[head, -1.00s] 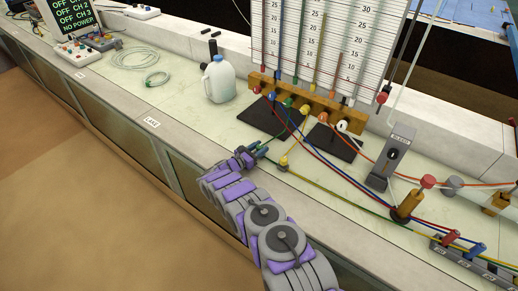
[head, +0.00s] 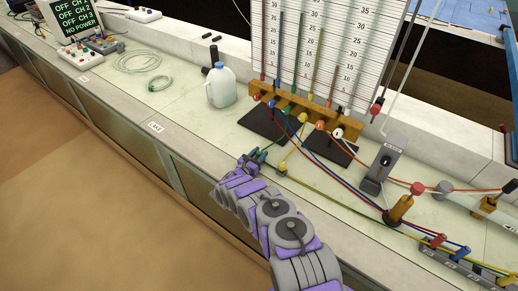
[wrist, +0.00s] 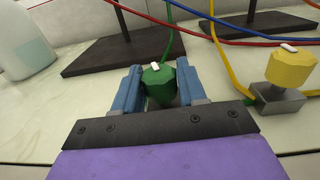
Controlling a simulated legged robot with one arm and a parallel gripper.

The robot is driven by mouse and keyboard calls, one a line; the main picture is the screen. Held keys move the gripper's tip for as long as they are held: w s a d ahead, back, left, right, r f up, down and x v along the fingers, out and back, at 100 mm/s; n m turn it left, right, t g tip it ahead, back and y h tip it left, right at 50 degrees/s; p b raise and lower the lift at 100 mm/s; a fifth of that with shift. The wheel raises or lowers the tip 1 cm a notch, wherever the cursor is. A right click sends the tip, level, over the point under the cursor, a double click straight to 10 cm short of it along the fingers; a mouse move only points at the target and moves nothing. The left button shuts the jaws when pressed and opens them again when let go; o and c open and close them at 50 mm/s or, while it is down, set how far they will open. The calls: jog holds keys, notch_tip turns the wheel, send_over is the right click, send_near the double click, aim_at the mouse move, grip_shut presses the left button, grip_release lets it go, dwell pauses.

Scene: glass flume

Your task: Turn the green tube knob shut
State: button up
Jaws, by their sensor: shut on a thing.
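The green tube knob (wrist: 159,84) is a faceted knob with a white mark on top, seen in the wrist view with a green tube rising behind it. My gripper (wrist: 157,90) has its two blue fingers on either side of the knob, shut on it. In the head view my gripper (head: 253,161) is low at the bench's front part, and the knob is small and partly hidden there. The yellow knob (wrist: 290,68), on a grey block, stands to the right of my gripper, apart from it. It also shows in the head view (head: 282,167).
Red, blue and yellow tubes run close behind and right of my gripper. Black base plates (head: 264,123) carry the wooden manifold (head: 290,105) and the scale board behind. A white jug (head: 220,87) stands at the back left.

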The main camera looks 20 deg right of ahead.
jog(key=n+t+y+p, duration=0.1)
jog(key=t+p, duration=0.1)
jog(key=shift+r+n+y+p, duration=0.3)
jog(key=shift+n+y, duration=0.1)
jog(key=n+t+y, duration=0.1)
jog(key=n+t+y+p, duration=0.2)
jog(key=y, duration=0.1)
jog(key=shift+s+d+f, duration=0.1)
jog(key=shift+d+f, duration=0.1)
jog(key=shift+d, duration=0.05)
jog(key=n+t+y, duration=0.2)
jog(key=n+y, duration=0.1)
jog(key=y, duration=0.1)
jog(key=shift+y, duration=0.3)
jog(key=shift+a+n+t+y+b, duration=0.1)
jog(key=shift+n+t+y+b, duration=0.2)
jog(key=shift+n+y+b, duration=1)
jog(key=shift+n+y+p, duration=0.3)
jog(key=shift+y+p, duration=0.1)
jog(key=shift+y, duration=0.5)
jog(key=o, duration=0.9)
jog(key=shift+f, duration=0.1)
